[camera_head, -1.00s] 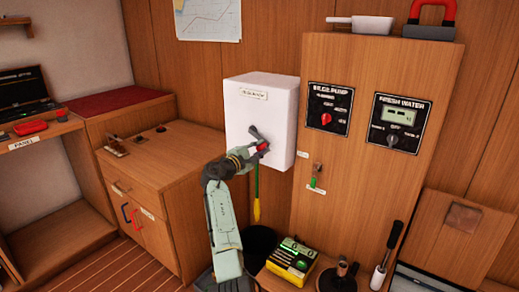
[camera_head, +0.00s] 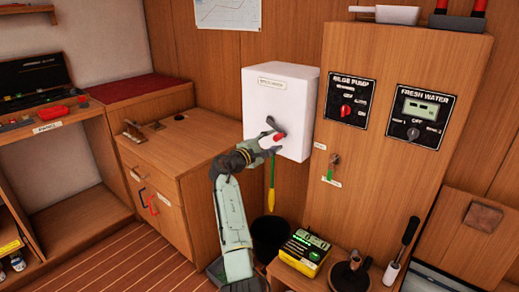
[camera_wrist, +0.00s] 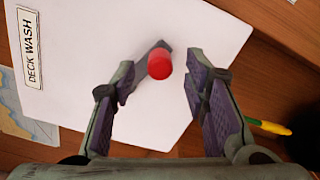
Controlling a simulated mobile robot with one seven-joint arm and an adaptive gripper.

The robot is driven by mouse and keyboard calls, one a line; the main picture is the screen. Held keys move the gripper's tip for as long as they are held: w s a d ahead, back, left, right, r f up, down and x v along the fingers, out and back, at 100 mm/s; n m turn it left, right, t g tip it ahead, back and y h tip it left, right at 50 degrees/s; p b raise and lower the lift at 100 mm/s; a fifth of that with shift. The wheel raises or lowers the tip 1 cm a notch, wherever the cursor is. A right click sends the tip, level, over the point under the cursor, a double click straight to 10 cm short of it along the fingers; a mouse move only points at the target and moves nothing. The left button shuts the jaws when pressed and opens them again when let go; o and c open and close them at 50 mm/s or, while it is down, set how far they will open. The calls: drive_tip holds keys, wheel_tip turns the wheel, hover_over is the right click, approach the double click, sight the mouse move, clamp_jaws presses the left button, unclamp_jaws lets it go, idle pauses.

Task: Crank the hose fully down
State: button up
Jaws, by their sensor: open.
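The white hose box (camera_head: 290,95), labelled "DECK WASH" in the wrist view (camera_wrist: 100,75), is mounted on the wooden wall. A grey crank arm with a red knob (camera_head: 279,138) is on its front face. In the wrist view the red knob (camera_wrist: 159,64) points toward the camera, between and just beyond the fingertips. My gripper (camera_head: 268,138) is in front of the box's lower part. Its two purple-padded fingers (camera_wrist: 160,92) are spread apart, with the knob between them and a gap on each side. A yellow-green hose end (camera_head: 271,200) hangs below the box.
A black bucket (camera_head: 270,236) stands below the box. A wooden cabinet (camera_head: 395,130) with bilge pump and fresh water panels is close on the right. A low wooden cabinet (camera_head: 190,150) is at left. A yellow-green box (camera_head: 304,252) sits on a bench in front.

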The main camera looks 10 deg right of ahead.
drive_tip(key=v, duration=0.8)
drive_tip(key=shift+s+a, duration=0.25)
drive_tip(key=shift+a, duration=0.05)
